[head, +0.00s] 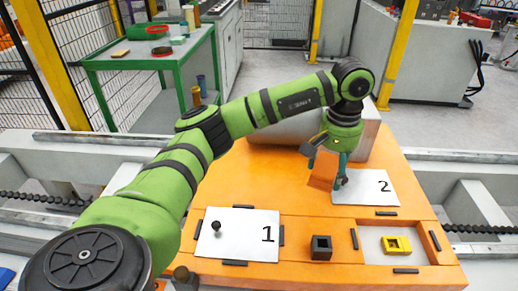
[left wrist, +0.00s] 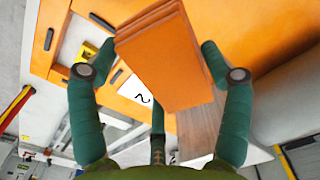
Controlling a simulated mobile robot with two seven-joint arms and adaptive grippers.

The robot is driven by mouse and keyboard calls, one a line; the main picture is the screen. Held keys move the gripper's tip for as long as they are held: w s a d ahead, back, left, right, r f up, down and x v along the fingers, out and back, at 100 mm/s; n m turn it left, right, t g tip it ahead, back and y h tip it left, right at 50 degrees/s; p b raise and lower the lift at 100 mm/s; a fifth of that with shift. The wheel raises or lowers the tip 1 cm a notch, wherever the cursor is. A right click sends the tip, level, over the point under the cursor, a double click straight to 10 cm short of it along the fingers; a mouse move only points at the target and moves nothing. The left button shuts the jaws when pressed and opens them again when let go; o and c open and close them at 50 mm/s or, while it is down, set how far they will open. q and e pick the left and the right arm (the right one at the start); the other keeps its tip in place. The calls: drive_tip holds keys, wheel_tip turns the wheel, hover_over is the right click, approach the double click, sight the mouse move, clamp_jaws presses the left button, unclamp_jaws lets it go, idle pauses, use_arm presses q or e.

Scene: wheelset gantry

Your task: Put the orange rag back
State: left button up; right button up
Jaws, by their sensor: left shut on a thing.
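The orange rag (head: 323,170) looks like a folded, blocky pad. My left gripper (head: 339,174) holds it, tilted, over the orange table, by the left edge of the white plate marked 2 (head: 374,187). In the left wrist view the rag (left wrist: 165,60) shows its layered edge and sits between the green fingers of the gripper (left wrist: 161,74). The rag hides part of the plate 2 in that view. I cannot tell exactly how high the rag is above the table. My right gripper is in neither view.
The orange table (head: 270,190) bears a white plate marked 1 (head: 250,246) with a black knob (head: 216,227), a black square block (head: 321,247) and a yellow block (head: 397,245) in a recess. A grey cylinder (head: 285,130) lies behind. A green cart (head: 150,62) stands back left.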

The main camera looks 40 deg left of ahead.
use_arm(q)
drive_tip(key=w+a+f+n+b, duration=0.4)
drive_tip(key=w+a, duration=0.2)
drive_tip(key=a, duration=0.3)
drive_tip(key=b, duration=0.2)
hover_over(267, 182)
wheel_tip(267, 182, down, 7)
drive_tip(key=shift+d+r, duration=0.1)
drive_tip(key=shift+r, duration=0.1)
drive_tip(key=shift+f, duration=2)
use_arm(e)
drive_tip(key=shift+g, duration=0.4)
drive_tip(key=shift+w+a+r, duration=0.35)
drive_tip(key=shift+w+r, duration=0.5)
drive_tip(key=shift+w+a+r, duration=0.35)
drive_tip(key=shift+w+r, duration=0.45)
use_arm(q)
drive_tip(key=o, duration=0.6)
drive_tip(key=shift+f, duration=0.15)
drive_tip(key=o, duration=0.4)
drive_tip(key=shift+c, duration=0.2)
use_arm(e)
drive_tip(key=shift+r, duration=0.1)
